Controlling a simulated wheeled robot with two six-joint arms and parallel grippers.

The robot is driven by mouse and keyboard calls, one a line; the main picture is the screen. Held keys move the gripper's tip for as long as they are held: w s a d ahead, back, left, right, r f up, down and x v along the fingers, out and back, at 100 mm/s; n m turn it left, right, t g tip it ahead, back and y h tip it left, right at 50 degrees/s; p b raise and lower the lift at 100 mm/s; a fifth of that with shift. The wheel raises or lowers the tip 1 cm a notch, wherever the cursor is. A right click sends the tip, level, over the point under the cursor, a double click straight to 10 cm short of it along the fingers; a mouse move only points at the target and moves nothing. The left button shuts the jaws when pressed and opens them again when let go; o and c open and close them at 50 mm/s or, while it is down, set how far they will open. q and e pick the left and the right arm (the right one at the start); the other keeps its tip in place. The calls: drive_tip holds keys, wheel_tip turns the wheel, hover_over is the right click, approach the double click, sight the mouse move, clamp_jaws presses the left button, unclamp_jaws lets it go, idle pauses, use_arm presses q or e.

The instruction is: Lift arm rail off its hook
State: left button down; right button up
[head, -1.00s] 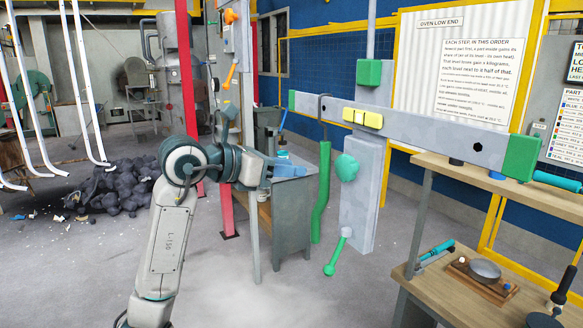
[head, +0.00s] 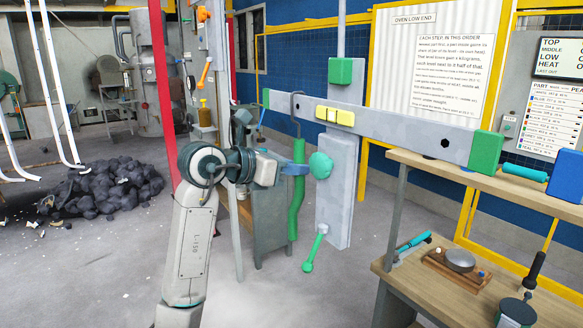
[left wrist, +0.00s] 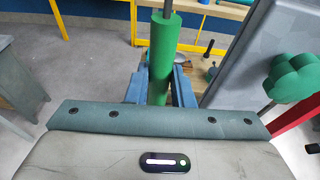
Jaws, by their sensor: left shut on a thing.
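My left gripper (head: 293,169) comes in from the left and is shut on the upper part of the rail. In the left wrist view the green rail (left wrist: 162,60) stands between the two blue fingers (left wrist: 160,92), with the dark rod coming out of its top. The rail's lower end is hidden in that view. My right gripper is not in view.
A grey upright panel (head: 336,200) with a green knob (head: 320,165) and a green lever (head: 314,250) stands just right of the rail. A wooden workbench (head: 425,285) is at the right. A grey cabinet (head: 270,225) stands behind my gripper. Dark lumps (head: 100,187) lie at the left.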

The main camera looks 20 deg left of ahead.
use_arm(q)
drive_tip(key=shift+w+r+p, duration=0.1)
drive_tip(key=shift+r+p, duration=0.4)
drive_tip(key=shift+r, duration=0.2)
drive_tip(key=shift+r+p, duration=0.3)
drive_tip(key=shift+r, duration=0.15)
idle(0.5)
drive_tip(key=shift+f+b+v, duration=0.15)
drive_tip(key=shift+v, duration=0.55)
drive_tip(key=shift+f+b+v, duration=0.15)
drive_tip(key=shift+f+v, duration=0.05)
drive_tip(key=shift+v, duration=0.5)
